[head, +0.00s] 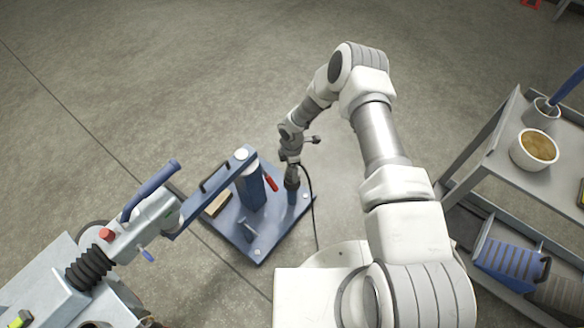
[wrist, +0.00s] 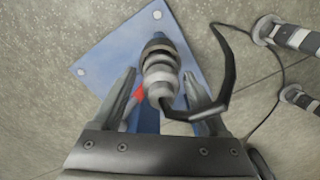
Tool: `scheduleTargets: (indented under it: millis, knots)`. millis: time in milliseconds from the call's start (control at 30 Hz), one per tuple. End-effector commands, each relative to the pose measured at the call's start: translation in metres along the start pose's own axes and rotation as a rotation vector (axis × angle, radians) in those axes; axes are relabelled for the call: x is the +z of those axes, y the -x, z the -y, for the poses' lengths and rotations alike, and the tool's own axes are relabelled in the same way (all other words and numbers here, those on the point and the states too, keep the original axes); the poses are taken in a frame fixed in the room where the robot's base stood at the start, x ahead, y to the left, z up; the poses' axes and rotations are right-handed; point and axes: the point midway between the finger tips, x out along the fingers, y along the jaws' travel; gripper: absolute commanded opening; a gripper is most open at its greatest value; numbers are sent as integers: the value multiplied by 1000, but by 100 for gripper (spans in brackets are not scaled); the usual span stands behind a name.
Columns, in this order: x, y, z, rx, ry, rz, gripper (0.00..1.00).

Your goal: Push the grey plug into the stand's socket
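The grey plug (wrist: 160,75) has ringed grey and dark sections and a black cable at its near end. In the head view the plug (head: 291,181) stands upright at the top of the short blue socket post (head: 292,197) on the stand's blue base plate (head: 272,232). Its dark far end meets the socket in the wrist view; how deep it sits I cannot tell. My gripper (wrist: 161,76) is open, one finger on each side of the plug. A gap shows between the left finger and the plug. In the head view my gripper (head: 290,160) is just above the post.
A thick blue column (head: 251,190) with a red handle (head: 271,183) stands left of the socket. The trailer's blue arm (head: 205,196) reaches to it. The cable (head: 314,215) trails onto the floor. A grey shelf cart (head: 500,160) stands at the right. The floor behind is clear.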

Motion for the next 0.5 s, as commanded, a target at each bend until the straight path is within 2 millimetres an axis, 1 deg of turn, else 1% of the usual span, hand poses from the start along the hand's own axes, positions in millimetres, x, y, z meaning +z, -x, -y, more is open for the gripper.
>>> scheduleTargets:
  millis: [33,67,100,367,467,500]
  knots:
    - [0,0,0,0,0,0,87]
    - [0,0,0,0,0,0,92]
    - [0,0,0,0,0,0,93]
    - [0,1,0,-1,0,0,93]
    - [0,8,0,0,0,0,93]
    - [0,14,0,0,0,0,93]
